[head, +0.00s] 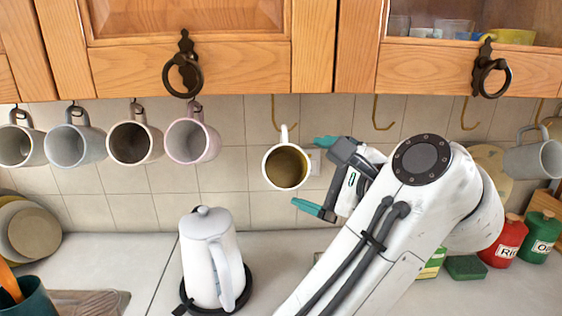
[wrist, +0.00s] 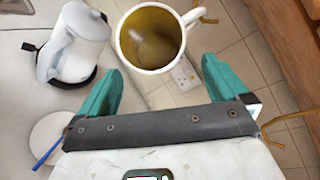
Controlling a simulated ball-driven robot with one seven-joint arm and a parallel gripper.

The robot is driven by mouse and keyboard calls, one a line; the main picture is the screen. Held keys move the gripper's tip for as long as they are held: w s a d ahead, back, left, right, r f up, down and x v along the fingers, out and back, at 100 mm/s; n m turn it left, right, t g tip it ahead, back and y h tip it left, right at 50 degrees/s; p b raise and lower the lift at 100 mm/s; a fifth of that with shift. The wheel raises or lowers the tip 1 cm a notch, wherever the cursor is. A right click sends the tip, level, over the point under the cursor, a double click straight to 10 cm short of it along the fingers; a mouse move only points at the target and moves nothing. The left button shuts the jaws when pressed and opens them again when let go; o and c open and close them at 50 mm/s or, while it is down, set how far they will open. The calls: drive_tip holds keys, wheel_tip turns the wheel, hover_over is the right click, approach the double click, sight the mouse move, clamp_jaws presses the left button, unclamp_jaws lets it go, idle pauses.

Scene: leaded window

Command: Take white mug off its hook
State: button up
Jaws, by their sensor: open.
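The white mug (head: 270,182), yellow-brown inside, hangs by its handle from a brass hook (head: 277,112) under the cupboard. Its open mouth faces the head camera. My gripper (head: 304,172) is open and empty, just right of the mug in the head view, one finger above and one below its mid-height. In the wrist view the mug (wrist: 187,52) shows just past the tips of my open gripper (wrist: 161,68), between the two fingers' lines. I see no clear contact between fingers and mug.
Several other mugs (head: 134,143) hang at the left, and a grey mug (head: 533,158) at the far right. A white kettle (head: 206,260) stands on the counter below, left of the mug. Empty hooks (head: 376,112) lie to the right. A wall socket (head: 313,162) is behind my gripper.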

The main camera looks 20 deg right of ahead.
sight(277, 168)
drive_tip(key=shift+f+p+x, duration=0.2)
drive_tip(key=shift+p+x, duration=0.25)
drive_tip(key=shift+x, duration=1.25)
drive_tip(key=shift+f+p+x, duration=0.2)
drive_tip(key=shift+p+x, duration=0.2)
drive_tip(key=shift+x, duration=1.3)
drive_tip(key=shift+c, duration=0.2)
drive_tip(key=c, duration=1.1)
